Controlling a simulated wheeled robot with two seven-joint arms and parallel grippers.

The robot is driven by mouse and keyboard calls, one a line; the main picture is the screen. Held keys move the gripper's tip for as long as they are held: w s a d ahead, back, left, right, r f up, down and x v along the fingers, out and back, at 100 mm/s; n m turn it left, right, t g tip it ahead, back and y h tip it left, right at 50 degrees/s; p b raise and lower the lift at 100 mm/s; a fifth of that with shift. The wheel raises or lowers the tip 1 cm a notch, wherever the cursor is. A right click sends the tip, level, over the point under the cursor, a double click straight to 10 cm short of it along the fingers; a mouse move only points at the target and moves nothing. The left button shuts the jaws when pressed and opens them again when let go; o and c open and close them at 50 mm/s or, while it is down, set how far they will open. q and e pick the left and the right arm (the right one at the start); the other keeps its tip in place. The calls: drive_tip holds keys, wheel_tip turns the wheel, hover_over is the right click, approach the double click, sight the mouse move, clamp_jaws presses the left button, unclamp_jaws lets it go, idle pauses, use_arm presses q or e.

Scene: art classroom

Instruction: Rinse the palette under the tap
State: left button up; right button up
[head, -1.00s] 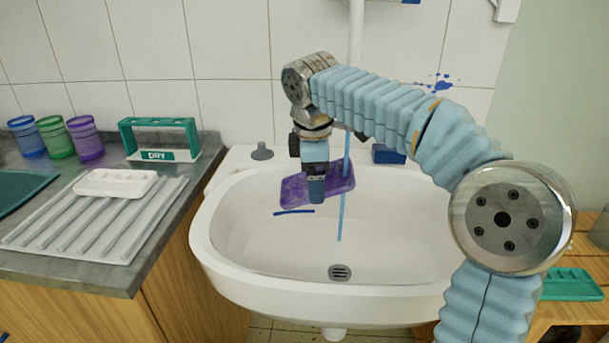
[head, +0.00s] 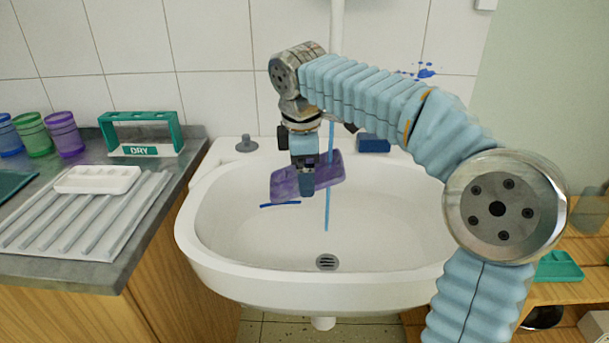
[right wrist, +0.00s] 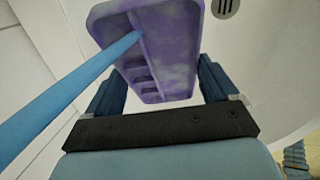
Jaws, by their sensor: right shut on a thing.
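The purple palette (head: 327,170) is tilted in the air over the white sink (head: 390,225). My right gripper (head: 306,186) is shut on it. In the right wrist view the palette (right wrist: 175,45) sits between the two blue fingers, its wells showing and purple smears on its surface. A thin blue stream of water (head: 327,212) runs down at the palette in the head view. In the right wrist view the stream (right wrist: 75,85) meets the palette's face. The tap's spout is hidden behind my right arm. My left gripper is not in view.
A drain (head: 327,262) lies in the basin, with a thin dark blue strip (head: 280,204) below the palette. A blue block (head: 373,142) sits on the back rim. On the left counter are a ribbed drainer (head: 60,225), white palette (head: 98,179), green DRY rack (head: 142,118) and cups (head: 65,134).

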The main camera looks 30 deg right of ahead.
idle(0.3)
drive_tip(key=shift+w, duration=0.6)
drive_tip(key=shift+s, duration=0.1)
drive_tip(key=shift+s, duration=0.55)
drive_tip(key=shift+w, duration=0.1)
drive_tip(key=shift+w, duration=0.55)
